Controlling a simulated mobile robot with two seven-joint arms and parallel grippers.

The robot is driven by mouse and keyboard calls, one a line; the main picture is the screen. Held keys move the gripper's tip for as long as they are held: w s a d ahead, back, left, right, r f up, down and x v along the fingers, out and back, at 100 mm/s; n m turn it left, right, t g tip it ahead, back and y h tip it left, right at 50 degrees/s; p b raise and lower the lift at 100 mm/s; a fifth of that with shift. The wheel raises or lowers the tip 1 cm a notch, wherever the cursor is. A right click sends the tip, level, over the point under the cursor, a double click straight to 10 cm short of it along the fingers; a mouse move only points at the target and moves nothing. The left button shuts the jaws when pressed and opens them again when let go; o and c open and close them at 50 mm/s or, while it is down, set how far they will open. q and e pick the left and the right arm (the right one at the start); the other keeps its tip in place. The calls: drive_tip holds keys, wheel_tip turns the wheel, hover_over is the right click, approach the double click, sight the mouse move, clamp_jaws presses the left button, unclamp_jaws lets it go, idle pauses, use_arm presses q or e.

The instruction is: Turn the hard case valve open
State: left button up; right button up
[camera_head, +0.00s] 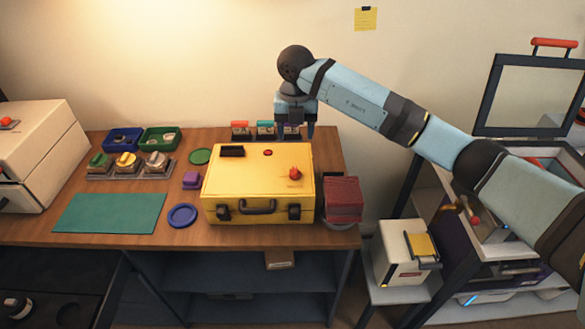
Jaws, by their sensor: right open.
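The yellow hard case (258,182) lies closed on the wooden table, with its dark handle and latches facing the front. A small red knob (295,173) sits on the right part of its lid, and a smaller red dot (268,152) is near the lid's back edge. I cannot tell for sure which of these is the valve. My right gripper (296,134) points down behind the case's back right edge, above and apart from the red knob. It is open, and nothing shows held in it. My left gripper is out of view.
Small colored-top blocks (240,130) stand at the back, near my right gripper. A dark red stack (343,197) sits close to the case's right side. The green mat (110,213) is bare.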

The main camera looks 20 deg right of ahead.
sight(295, 170)
wheel_tip(295, 170, down, 12)
drive_tip(key=shift+f+p, duration=0.2)
drive_tip(key=shift+p, duration=0.6)
drive_tip(key=c, duration=0.9)
